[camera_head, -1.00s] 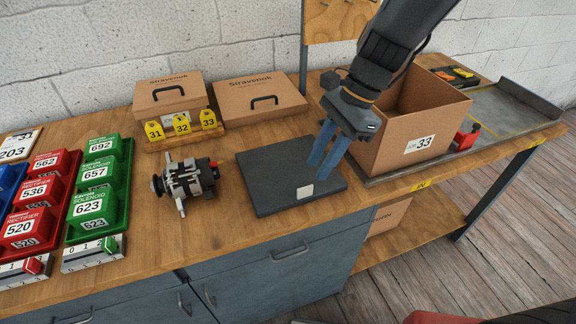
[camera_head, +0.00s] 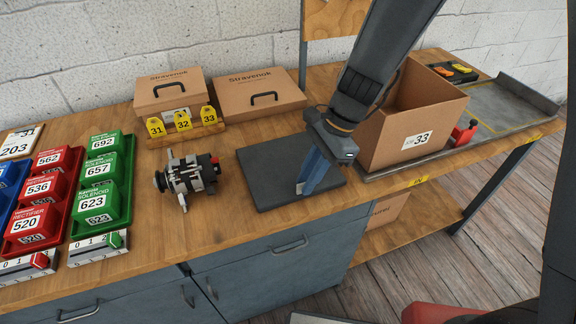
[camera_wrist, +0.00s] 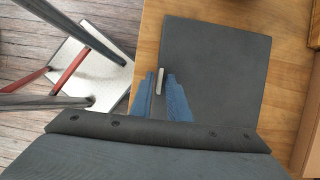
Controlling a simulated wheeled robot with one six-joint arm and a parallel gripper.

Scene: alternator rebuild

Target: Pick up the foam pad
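The foam pad (camera_head: 268,168) looks to be the dark grey square slab lying flat on the wooden bench. It also shows in the wrist view (camera_wrist: 222,65). My gripper (camera_head: 302,190) points down over that edge. In the wrist view its blue fingers (camera_wrist: 161,88) stand on either side of the tab, with narrow gaps, and look open. In the head view the fingers hide most of the tab.
An open cardboard box (camera_head: 430,112) marked 33 stands right of the pad. An alternator (camera_head: 188,175) lies to the left. Closed boxes (camera_head: 262,96) and yellow number tags (camera_head: 182,121) stand behind. Red bins (camera_head: 40,190) and green bins (camera_head: 100,180) are at the far left.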

